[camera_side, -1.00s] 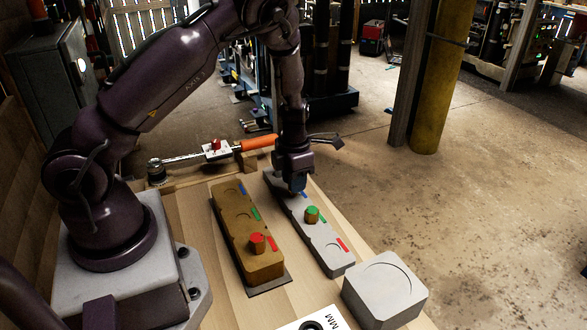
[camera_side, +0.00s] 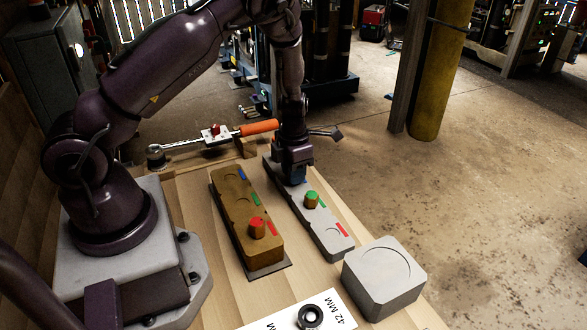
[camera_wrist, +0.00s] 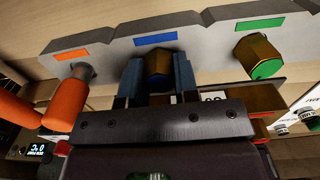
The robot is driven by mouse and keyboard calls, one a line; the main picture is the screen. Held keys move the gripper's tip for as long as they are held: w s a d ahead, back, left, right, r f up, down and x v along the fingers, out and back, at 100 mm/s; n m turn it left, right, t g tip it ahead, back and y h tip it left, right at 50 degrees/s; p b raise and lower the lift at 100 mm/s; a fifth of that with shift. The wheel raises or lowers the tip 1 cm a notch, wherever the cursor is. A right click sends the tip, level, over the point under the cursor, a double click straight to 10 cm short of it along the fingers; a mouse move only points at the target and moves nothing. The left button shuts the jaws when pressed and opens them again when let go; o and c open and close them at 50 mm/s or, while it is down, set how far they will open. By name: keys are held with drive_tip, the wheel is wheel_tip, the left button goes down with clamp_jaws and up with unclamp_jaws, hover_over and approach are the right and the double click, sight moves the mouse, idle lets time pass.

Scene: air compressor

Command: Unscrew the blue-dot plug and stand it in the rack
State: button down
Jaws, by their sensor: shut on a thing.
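A brass-coloured hexagonal plug (camera_wrist: 158,64) sits between my fingers in the wrist view, beside the blue mark (camera_wrist: 155,39) of the long grey block. My gripper (camera_wrist: 157,76) is shut on it. In the side view my gripper (camera_side: 294,178) is low over the far part of the grey block (camera_side: 330,238) and hides the plug. I cannot tell whether the plug is still seated. A long brown block (camera_side: 238,205) lies to the left, with blue, green and red marks. Its blue and green places look empty.
A green-topped plug (camera_side: 312,199) stands in the grey block, and a red-topped plug (camera_side: 257,227) in the brown block. An orange-handled tool (camera_side: 258,128) lies behind. A grey square block (camera_side: 383,275) and a white card (camera_side: 300,320) are in front.

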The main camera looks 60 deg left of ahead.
drive_tip(key=shift+f, duration=0.15)
drive_tip(key=c, duration=0.8)
unclamp_jaws()
drive_tip(key=shift+r, duration=2.5)
